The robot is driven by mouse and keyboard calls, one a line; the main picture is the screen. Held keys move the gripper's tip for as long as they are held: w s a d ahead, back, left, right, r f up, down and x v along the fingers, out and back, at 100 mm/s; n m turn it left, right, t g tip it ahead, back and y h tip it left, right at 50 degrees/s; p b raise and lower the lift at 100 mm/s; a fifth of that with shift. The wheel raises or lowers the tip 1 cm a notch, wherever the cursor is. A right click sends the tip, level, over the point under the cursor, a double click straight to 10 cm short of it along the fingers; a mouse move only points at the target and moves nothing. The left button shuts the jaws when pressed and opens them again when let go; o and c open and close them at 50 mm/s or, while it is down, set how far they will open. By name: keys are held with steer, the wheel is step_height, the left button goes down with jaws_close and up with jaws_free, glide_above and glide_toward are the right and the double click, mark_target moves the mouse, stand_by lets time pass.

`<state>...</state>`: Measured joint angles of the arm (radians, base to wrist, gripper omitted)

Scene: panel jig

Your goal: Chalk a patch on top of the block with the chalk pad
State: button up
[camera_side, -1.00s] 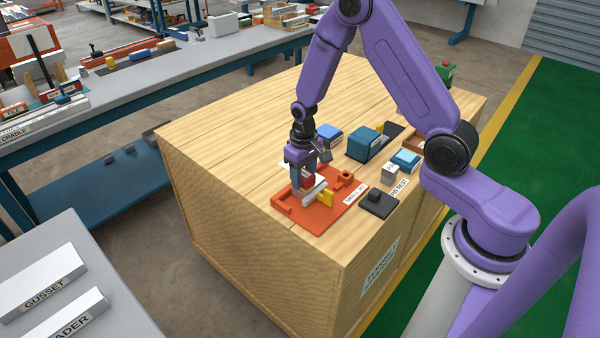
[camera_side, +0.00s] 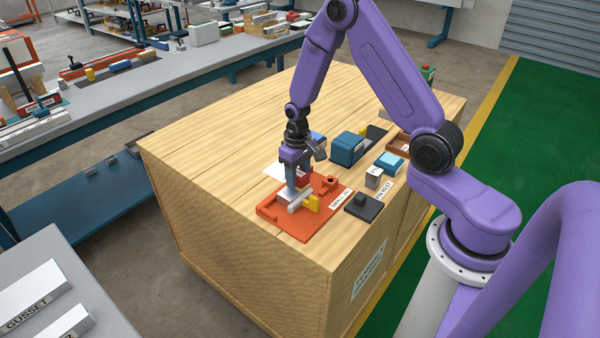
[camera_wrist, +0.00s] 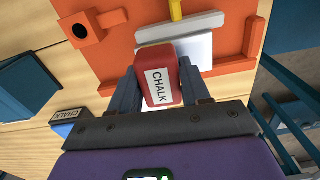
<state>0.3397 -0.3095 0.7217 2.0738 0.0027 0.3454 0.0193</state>
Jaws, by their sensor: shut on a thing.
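My gripper (camera_side: 299,184) is shut on the red chalk pad, which carries a white CHALK label. The chalk pad (camera_wrist: 158,75) sits between the two fingers in the wrist view. The pale grey block (camera_wrist: 195,47) lies in the orange jig (camera_wrist: 120,72), just beyond the pad and partly hidden by it. A light grey bar runs along the block's far side, next to a yellow piece (camera_wrist: 177,9). In the side view, the gripper is pointed down over the jig (camera_side: 310,229), low at the block. I cannot tell whether the pad touches the block's top.
A dark pad-like holder (camera_side: 363,206) stands right of the jig. A small grey cube (camera_side: 374,178), a light blue block (camera_side: 389,163) and a dark teal box (camera_side: 347,148) stand behind it. A white sheet (camera_side: 277,172) lies behind the jig. The crate top's left side is clear.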

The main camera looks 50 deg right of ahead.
mark_target(285, 195)
steer(key=shift+a, duration=2.75)
steer(key=shift+a+r, duration=0.15)
step_height(285, 195, up, 8)
